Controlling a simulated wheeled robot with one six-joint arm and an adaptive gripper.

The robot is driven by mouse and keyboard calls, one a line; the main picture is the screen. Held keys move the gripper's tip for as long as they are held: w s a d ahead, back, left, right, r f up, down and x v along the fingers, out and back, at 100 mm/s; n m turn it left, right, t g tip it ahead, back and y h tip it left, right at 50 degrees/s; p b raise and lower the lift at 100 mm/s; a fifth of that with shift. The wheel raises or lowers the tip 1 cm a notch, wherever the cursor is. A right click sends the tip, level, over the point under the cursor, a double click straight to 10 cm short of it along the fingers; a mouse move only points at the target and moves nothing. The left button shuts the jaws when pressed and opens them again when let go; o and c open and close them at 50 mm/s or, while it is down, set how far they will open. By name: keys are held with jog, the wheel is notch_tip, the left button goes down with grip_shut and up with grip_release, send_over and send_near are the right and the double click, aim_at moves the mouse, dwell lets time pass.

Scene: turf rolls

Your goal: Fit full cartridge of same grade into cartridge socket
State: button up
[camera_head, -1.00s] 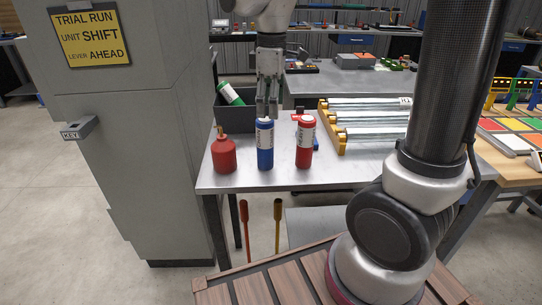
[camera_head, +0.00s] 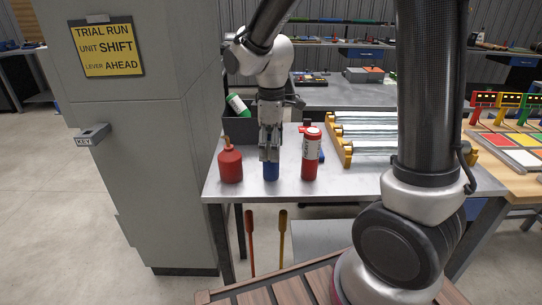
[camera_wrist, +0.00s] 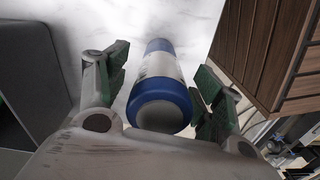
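A blue cartridge (camera_head: 271,173) with a white label band stands upright near the table's front edge. My gripper (camera_head: 269,152) is lowered over it from above, hiding its upper part. In the wrist view the blue cartridge (camera_wrist: 160,95) lies between the two open fingers, with a narrow gap showing on each side. A red cartridge (camera_head: 311,156) with a white label stands upright to its right. A green cartridge (camera_head: 238,104) leans in a dark bin (camera_head: 236,132) behind. I cannot make out a cartridge socket.
A red oil can (camera_head: 230,165) stands close left of the gripper. A yellow rack (camera_head: 343,150) with silvery tubes lies at the right. A tall grey cabinet (camera_head: 150,180) with a yellow sign (camera_head: 107,47) stands left of the grey table (camera_head: 350,186). Small red and blue items sit behind the red cartridge.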

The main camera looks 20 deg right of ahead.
jog(key=c, duration=1.3)
jog(key=shift+r, duration=0.15)
notch_tip(320, 180, up, 10)
jog(key=shift+f, duration=0.15)
